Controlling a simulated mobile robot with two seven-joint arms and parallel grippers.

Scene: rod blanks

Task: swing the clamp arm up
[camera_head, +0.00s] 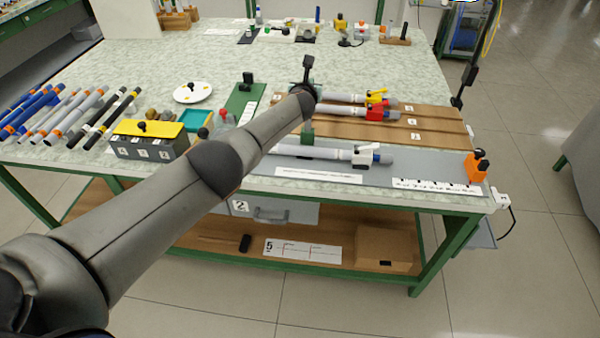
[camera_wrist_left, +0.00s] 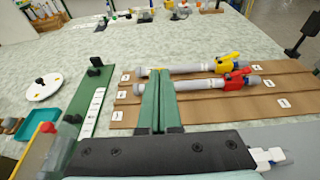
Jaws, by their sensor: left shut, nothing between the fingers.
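A grey rod (camera_head: 310,151) lies on a grey plate near the table's front edge. A white clamp-like part (camera_head: 363,157) sits at its right end, and part of it also shows in the wrist view (camera_wrist_left: 268,157). Two more grey rods lie on the brown board, one with a yellow clamp part (camera_head: 376,97) and one with a red one (camera_head: 376,114). I cannot tell which part is the clamp arm. My left gripper (camera_head: 307,140) is shut and empty above the left end of the front rod. Its green fingers (camera_wrist_left: 160,75) are together. My right gripper is out of view.
Left of the gripper stand a box with a yellow top (camera_head: 147,129), a white plate (camera_head: 193,92) and several loose rods (camera_head: 70,112). The brown grooved board (camera_head: 440,121) lies behind. An orange block (camera_head: 475,167) stands at the plate's right end.

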